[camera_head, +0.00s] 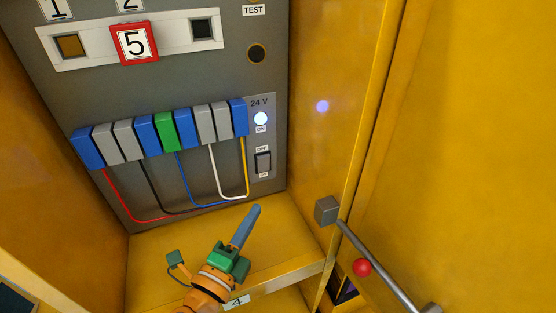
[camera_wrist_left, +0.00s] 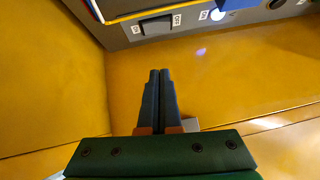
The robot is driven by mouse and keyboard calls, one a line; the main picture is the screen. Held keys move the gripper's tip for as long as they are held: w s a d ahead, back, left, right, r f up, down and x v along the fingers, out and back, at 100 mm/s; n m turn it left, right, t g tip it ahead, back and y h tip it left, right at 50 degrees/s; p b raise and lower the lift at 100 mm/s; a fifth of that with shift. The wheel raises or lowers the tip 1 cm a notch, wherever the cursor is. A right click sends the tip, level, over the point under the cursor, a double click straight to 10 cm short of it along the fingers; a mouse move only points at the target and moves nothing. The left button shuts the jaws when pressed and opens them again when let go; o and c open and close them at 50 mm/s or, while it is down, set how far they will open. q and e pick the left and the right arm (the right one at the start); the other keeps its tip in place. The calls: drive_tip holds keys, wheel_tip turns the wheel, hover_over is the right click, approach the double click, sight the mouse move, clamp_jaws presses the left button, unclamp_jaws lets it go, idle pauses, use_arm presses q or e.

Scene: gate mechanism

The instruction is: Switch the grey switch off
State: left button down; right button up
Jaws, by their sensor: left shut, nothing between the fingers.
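The grey switch (camera_head: 263,161) is a dark rocker on the grey 24 V panel, with an OFF label above it and an ON label below. It also shows in the left wrist view (camera_wrist_left: 156,26) at the top. The indicator light (camera_head: 261,118) above it glows bluish white by an ON label. My left gripper (camera_head: 253,211) is shut and empty, pointing up toward the panel from below the switch. In the left wrist view its blue-grey fingers (camera_wrist_left: 160,74) lie together, apart from the switch. My right gripper is in neither view.
A row of blue, grey and green terminal blocks (camera_head: 166,131) with coloured wires is left of the switch. A yellow side wall (camera_head: 325,150) stands to the right. A metal bar (camera_head: 385,270) with a grey block and a red ball (camera_head: 362,267) is at lower right.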

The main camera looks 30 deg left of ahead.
use_arm(q)
drive_tip(key=p, duration=0.4)
approach(264, 164)
drive_tip(key=w+d+r, duration=0.1)
drive_tip(key=w+d, duration=0.3)
drive_tip(key=shift+w+a+r, duration=0.1)
drive_tip(key=shift+w+a, duration=0.65)
drive_tip(key=shift+w+a+r, duration=0.15)
drive_tip(key=shift+w+a, duration=0.6)
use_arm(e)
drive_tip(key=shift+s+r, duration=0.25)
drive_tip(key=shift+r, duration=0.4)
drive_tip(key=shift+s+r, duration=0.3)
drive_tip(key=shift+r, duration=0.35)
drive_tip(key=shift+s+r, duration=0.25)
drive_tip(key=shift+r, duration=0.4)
